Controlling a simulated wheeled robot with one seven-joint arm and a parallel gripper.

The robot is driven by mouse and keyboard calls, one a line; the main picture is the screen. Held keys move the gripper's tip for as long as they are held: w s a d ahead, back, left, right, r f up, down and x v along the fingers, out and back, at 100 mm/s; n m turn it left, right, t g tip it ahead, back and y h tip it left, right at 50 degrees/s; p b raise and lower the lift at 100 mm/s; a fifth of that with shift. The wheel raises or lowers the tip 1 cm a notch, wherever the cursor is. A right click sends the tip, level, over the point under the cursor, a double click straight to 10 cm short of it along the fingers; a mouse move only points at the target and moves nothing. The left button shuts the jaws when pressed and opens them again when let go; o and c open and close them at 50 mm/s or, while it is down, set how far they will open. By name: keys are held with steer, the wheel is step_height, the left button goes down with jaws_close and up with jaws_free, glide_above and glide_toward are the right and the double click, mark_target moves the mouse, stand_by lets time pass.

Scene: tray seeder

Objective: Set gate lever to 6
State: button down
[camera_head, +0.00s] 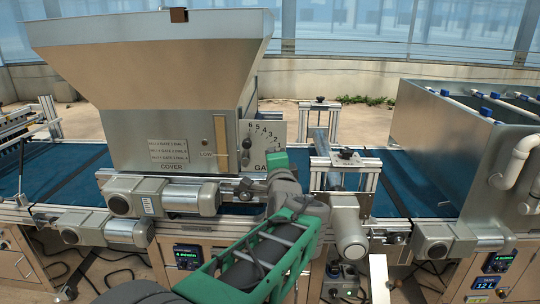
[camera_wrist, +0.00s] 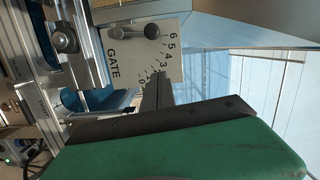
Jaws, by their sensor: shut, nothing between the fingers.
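The gate plate (camera_head: 268,137) is a pale panel on the hopper's right side, marked GATE with an arc of numbers up to 6. It also shows turned sideways in the wrist view (camera_wrist: 135,55). The gate lever (camera_wrist: 136,31) has a dark round knob at its end, which lies beside the 6; in the head view the lever (camera_head: 246,151) stands about upright below the 6. My gripper (camera_head: 277,160) is shut and empty, at the lower right of the plate, covering part of it. In the wrist view its dark finger and green body fill the bottom, apart from the knob.
The metal hopper (camera_head: 150,80) rises left of the plate, with a LOW slot gauge (camera_head: 221,140) on its front. A metal post frame (camera_head: 319,165) stands close right of my gripper. The blue belt (camera_head: 400,180) runs below. A large metal bin (camera_head: 440,140) is farther right.

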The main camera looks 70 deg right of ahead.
steer(key=shift+v, duration=2.05)
